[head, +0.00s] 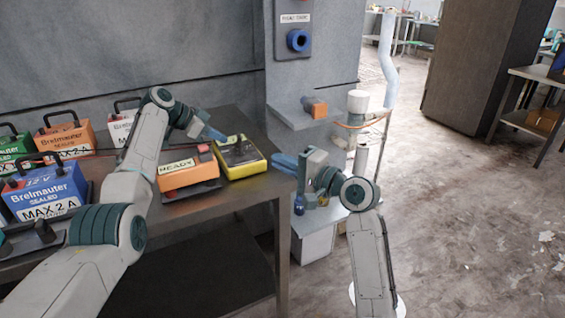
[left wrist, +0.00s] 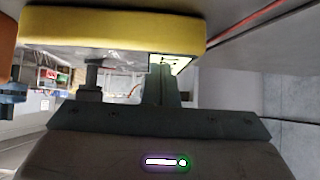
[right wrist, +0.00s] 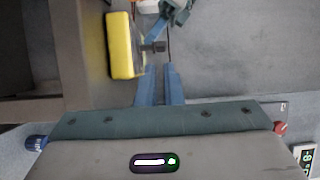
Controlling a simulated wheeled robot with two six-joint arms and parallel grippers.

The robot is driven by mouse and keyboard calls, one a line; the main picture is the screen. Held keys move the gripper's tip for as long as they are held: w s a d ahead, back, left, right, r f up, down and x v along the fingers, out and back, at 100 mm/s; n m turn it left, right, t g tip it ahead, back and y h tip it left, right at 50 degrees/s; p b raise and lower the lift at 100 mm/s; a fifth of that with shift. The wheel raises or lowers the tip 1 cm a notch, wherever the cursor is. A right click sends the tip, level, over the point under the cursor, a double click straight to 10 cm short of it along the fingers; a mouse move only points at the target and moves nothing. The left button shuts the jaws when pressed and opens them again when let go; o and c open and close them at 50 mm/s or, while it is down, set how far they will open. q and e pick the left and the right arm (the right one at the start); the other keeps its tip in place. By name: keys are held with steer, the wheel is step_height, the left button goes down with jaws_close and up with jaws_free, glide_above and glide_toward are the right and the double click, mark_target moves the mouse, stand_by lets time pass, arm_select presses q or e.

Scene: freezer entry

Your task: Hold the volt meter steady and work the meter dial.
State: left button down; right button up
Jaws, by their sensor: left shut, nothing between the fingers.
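The yellow volt meter (head: 247,168) with a dark top lies near the table's right end. It fills the top of the left wrist view (left wrist: 110,30), with a dark post (left wrist: 92,78), probably the dial, standing out from its face. My left gripper (head: 217,134) is shut and empty, just above the meter's far left part; whether it touches is unclear. My right gripper (head: 284,160) is slightly open and empty, right of the meter. In the right wrist view the meter (right wrist: 126,45) and its dark knob (right wrist: 154,46) lie beyond my fingertips (right wrist: 159,68).
An orange READY box (head: 188,177) stands directly left of the meter. Several Breimauter batteries (head: 45,195) fill the table's left side. A wall panel with a blue ring (head: 297,40) and a shelf with an orange block (head: 315,107) are behind. Open floor lies right.

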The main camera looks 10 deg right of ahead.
steer(key=o, duration=0.9)
steer(key=shift+m+g+h, duration=0.3)
steer(key=shift+g+h, duration=0.2)
steer(key=shift+g, duration=0.2)
steer(key=w, duration=0.3)
steer(key=w+r, duration=0.1)
steer(key=w, duration=0.1)
steer(key=shift+d, duration=0.4)
steer(key=shift+c, duration=0.2)
steer(key=w+a+r+m+g+h, duration=0.1)
steer(key=w+m+g, duration=0.25)
steer(key=w, duration=0.45)
steer(key=m+g+h, duration=0.2)
steer(key=m+g, duration=0.2)
steer(key=g, duration=0.4)
glide_toward(239, 136)
steer(key=shift+g, duration=0.25)
steer(key=x, duration=0.8)
steer(key=shift+w+a+f, duration=0.1)
steer(key=shift+f, duration=0.15)
steer(key=c, duration=1)
